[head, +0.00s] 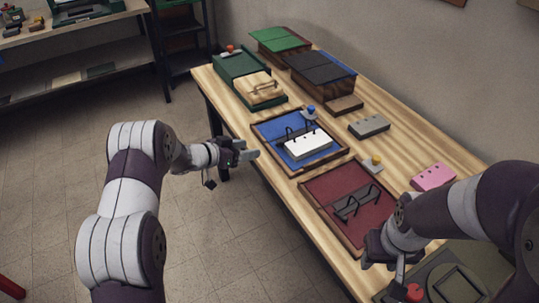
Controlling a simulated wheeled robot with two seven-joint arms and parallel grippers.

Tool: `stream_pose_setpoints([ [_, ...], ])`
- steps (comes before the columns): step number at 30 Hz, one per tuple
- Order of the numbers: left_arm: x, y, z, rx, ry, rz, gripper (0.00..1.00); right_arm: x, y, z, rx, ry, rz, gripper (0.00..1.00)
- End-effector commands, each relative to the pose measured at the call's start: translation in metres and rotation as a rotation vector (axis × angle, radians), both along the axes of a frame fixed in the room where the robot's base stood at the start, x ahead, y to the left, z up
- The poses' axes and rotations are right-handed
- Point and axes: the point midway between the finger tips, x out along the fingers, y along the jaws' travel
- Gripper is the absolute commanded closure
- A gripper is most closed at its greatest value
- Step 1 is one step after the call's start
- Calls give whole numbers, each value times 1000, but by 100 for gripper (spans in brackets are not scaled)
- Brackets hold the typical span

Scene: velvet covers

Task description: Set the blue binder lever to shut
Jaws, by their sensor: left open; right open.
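The blue binder (269,130) lies open on the wooden table, with dark rings (290,133) standing up in it. A white punched block of sheets (308,146) sits at the rings; whether the rings are closed is too small to tell. The lever's blue knob (311,109) stands up on a grey plate at the binder's back edge. My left gripper (252,154) is open and empty, just off the table's front edge, left of the blue binder. My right gripper (382,275) is open, over the front right of the table, near the red binder.
A red binder (326,186) with a yellow knob (375,160) lies to the right. A green binder (236,67) with an orange knob lies behind left. A grey block (369,126) and a pink block (433,177) lie behind. A red knob (414,292) shows at front right.

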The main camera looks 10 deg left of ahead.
Motion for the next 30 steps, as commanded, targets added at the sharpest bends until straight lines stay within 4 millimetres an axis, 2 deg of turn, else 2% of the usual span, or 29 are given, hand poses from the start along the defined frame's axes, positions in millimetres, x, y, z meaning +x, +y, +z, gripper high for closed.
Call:
stream_pose_setpoints([
  [4,14,-16,-10,-10,10,3,40,0,0,1,0,0,0,54],
  [9,44,-46,-27,-9,8,3,40,0,0,3,0,0,0,54],
  [15,71,-72,-43,-7,8,5,40,0,0,3,0,1,0,54],
  [19,80,-80,-47,-7,6,6,40,0,0,3,0,1,0,54],
  [28,82,-82,-48,-7,8,8,40,0,0,3,0,1,0,54],
  [29,82,-82,-48,-7,8,8,47,0,0,3,0,1,0,54],
  [30,82,-82,-48,-7,8,8,60,0,0,3,0,1,0,54],
])
